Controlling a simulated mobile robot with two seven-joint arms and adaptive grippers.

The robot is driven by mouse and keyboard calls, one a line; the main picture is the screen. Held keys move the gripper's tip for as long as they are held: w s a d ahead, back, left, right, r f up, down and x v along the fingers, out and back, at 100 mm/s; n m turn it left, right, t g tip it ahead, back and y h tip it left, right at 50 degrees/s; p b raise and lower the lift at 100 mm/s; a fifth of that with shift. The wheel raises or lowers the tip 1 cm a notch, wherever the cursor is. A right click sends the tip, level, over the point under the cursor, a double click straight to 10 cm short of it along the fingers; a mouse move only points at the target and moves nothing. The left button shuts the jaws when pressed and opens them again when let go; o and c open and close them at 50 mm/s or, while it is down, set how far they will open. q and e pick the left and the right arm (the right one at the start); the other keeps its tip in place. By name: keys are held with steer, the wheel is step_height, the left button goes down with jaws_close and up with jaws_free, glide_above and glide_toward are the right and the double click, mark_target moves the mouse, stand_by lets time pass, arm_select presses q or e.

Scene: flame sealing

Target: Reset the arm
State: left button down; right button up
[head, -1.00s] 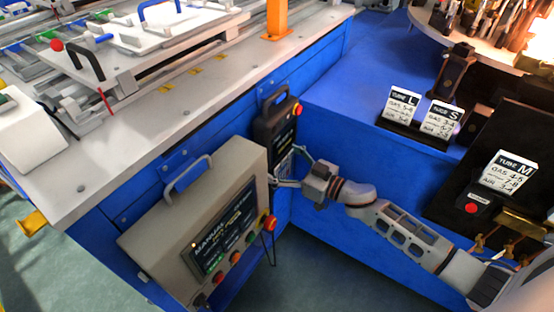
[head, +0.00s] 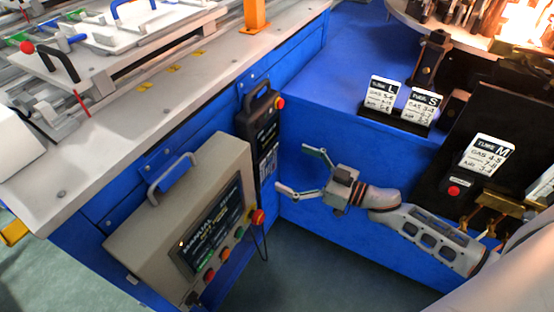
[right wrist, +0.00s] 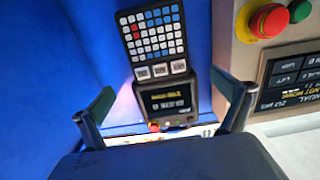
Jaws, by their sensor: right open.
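My right gripper (head: 303,174) is open and empty in the head view, in front of the blue machine side. Its arm comes in from the lower right. In the right wrist view its two spread fingers (right wrist: 165,112) stand either side of a dark handheld pendant (right wrist: 162,98) with a keypad and small screen. The pendant also hangs on the blue panel in the head view (head: 262,122), left of the fingers and apart from them. My left gripper is not in view.
A grey control box (head: 182,222) with a screen and coloured buttons is left of my right gripper. Tube cards L (head: 381,94), S (head: 421,106) and M (head: 487,156) stand at the right. A white worktop (head: 130,110) lies at upper left. Bright flames glow at upper right.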

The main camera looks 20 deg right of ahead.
arm_select(q)
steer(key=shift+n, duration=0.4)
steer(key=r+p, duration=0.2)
steer(key=p, duration=0.4)
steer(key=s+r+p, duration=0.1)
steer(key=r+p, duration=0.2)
steer(key=p, duration=0.2)
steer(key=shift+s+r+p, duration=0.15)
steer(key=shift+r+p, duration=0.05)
steer(key=shift+p, duration=0.15)
arm_select(e)
steer(key=s+a+f+m+g+h, duration=0.1)
steer(key=s+f+h, duration=0.1)
steer(key=s, duration=0.7)
steer(key=s+a+f+m+g+h, duration=0.1)
steer(key=s+a+f+h, duration=0.1)
steer(key=s, duration=0.6)
steer(key=s+a+f+m+g+h, duration=0.1)
steer(key=s+f+h, duration=0.3)
steer(key=s, duration=0.5)
steer(key=shift+s+a+g, duration=0.3)
steer(key=shift+a+g, duration=0.1)
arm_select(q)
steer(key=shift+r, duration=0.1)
arm_select(e)
steer(key=shift+r, duration=0.1)
